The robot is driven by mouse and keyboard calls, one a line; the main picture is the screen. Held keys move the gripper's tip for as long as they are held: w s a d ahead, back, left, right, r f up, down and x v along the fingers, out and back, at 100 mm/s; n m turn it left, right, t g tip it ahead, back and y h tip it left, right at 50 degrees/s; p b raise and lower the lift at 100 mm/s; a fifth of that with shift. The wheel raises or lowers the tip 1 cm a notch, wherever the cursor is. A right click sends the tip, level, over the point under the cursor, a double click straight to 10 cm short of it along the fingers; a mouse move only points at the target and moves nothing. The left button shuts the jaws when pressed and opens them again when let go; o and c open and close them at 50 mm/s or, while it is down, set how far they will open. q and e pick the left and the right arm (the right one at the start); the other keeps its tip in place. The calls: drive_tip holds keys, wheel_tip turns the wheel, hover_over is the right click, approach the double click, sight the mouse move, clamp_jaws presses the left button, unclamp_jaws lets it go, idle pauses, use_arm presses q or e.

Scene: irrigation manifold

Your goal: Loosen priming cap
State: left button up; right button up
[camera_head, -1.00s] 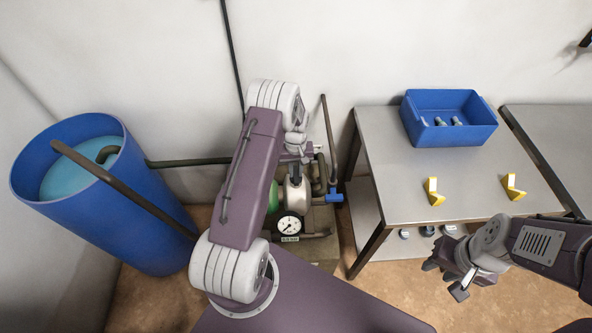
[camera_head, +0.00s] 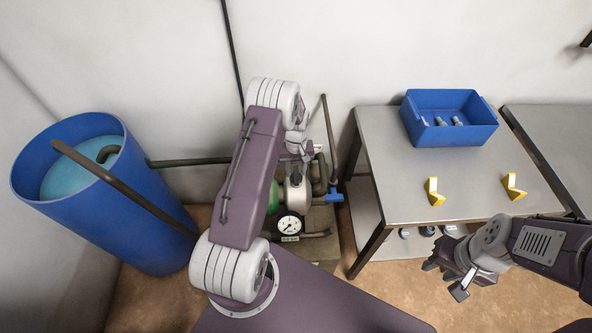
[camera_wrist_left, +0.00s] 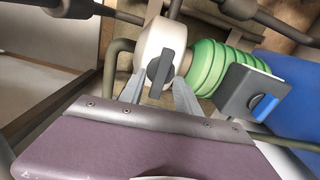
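In the left wrist view, a dark grey winged piece (camera_wrist_left: 160,74), which looks like the priming cap, sits on the pale pump body (camera_wrist_left: 153,42). My left gripper (camera_wrist_left: 159,85) has its two fingers apart, one on each side of the winged piece, with visible gaps; whether either finger touches it I cannot tell. In the head view my left gripper (camera_head: 305,152) is above the pump (camera_head: 297,193), and the arm hides part of the pump and the cap. My right gripper (camera_head: 444,279) is open and empty in front of the table.
A green ribbed part (camera_wrist_left: 208,66) adjoins the pump. A pressure gauge (camera_head: 289,224), a blue valve handle (camera_head: 334,195) and pipes surround it. A blue water barrel (camera_head: 150,222) stands left. The table (camera_head: 390,180) at right holds a blue bin (camera_head: 450,137) and two yellow brackets (camera_head: 433,192).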

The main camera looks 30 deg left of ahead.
use_arm(q)
wheel_tip(320, 180, up, 9)
drive_tip(key=shift+f, duration=0.2)
idle(0.3)
drive_tip(key=s+d+r+m+t+p, duration=0.1)
drive_tip(key=s+d+r+m+t, duration=0.2)
drive_tip(key=d+r, duration=0.75)
drive_tip(key=s+d+f+m+g, duration=0.1)
drive_tip(key=s+m, duration=0.3)
drive_tip(key=s, duration=1.2)
drive_tip(key=shift+d+g, duration=0.15)
drive_tip(key=shift+g, duration=0.25)
drive_tip(key=shift+f, duration=0.1)
